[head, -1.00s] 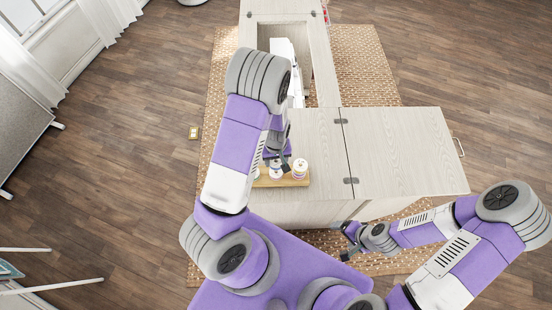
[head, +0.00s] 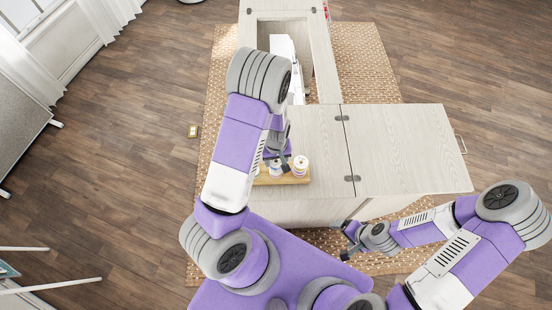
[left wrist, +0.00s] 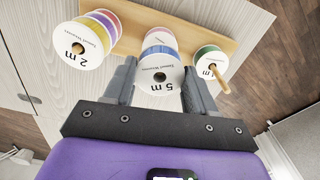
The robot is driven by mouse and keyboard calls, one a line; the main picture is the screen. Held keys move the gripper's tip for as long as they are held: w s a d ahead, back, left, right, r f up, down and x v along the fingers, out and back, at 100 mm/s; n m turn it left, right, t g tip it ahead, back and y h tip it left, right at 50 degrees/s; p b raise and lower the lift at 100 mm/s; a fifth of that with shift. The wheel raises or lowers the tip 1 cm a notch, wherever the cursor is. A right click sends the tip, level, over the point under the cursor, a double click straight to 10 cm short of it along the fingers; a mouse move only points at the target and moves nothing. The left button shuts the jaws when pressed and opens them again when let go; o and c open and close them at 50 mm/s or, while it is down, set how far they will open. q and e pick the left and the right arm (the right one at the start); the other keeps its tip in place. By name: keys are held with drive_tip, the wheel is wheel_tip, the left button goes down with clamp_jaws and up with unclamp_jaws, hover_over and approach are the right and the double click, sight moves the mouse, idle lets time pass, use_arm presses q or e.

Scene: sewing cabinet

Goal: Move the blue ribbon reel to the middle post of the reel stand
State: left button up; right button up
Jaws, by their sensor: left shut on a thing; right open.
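The blue ribbon reel (left wrist: 158,51) is in the middle of the left wrist view, with its white "5 m" face toward the camera. My left gripper (left wrist: 160,82) is shut on it, one finger on each side. In the head view my left gripper (head: 277,163) is over the wooden reel stand (head: 294,180), partly hidden by my arm. The held reel lines up with a pink-and-yellow reel (left wrist: 161,34) behind it at the stand's middle. Its centre hole looks dark; I cannot tell whether the post is inside. My right gripper (head: 346,246) is open and empty, low beside the cabinet.
In the left wrist view, a stack of reels with a "2 m" face (left wrist: 80,48) is on the left. A green reel (left wrist: 208,60) is on the right, its post sticking out. The cabinet top (head: 405,150) is clear to the right. A white sewing machine (head: 284,50) is behind.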

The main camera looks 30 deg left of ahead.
use_arm(q)
drive_tip(key=o, duration=1.1)
wheel_tip(320, 180, up, 8)
drive_tip(key=shift+f+p, duration=0.25)
drive_tip(key=shift+p, duration=0.35)
drive_tip(key=s+d+f+m+h, duration=0.4)
drive_tip(key=s+d+f+m, duration=0.1)
drive_tip(key=s+d+f, duration=0.7)
wheel_tip(320, 180, down, 10)
drive_tip(key=w+b, duration=0.1)
drive_tip(key=b, duration=0.9)
drive_tip(key=shift+d+r+t+b, duration=0.15)
drive_tip(key=shift+d+t+b, duration=0.2)
drive_tip(key=shift+d, duration=0.1)
